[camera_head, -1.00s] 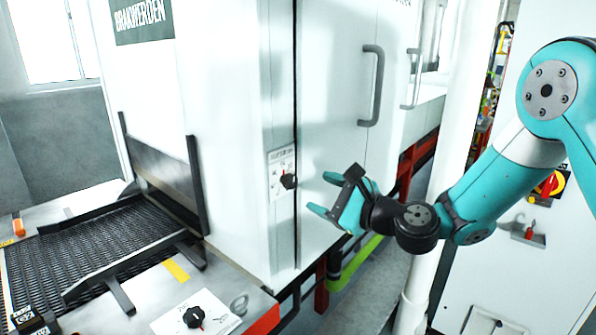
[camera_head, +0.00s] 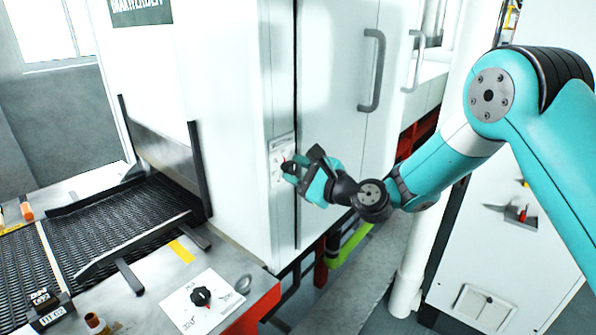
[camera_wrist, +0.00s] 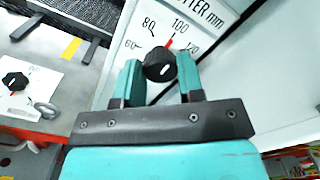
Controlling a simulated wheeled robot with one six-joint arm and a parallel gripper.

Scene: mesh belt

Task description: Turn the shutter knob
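The shutter knob (camera_wrist: 159,66) is a round black knob with a red pointer on a white scale plate (camera_wrist: 196,15). The plate carries the marks 60, 80, 100 and a partly covered one; the pointer stands just short of 100. In the head view the knob (camera_head: 289,167) is on the front of the white cabinet, partly hidden by my gripper (camera_head: 302,180). In the wrist view my gripper (camera_wrist: 160,72) has its teal fingers on either side of the knob, spread apart and close to its edges. I see no clear grip on it.
A second black knob (camera_head: 200,296) sits on a white plate on the counter, beside a grey ring-shaped part (camera_head: 243,284). The mesh belt (camera_head: 110,224) runs at the left. The cabinet's vertical grey handle (camera_head: 374,70) is right of and above my gripper.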

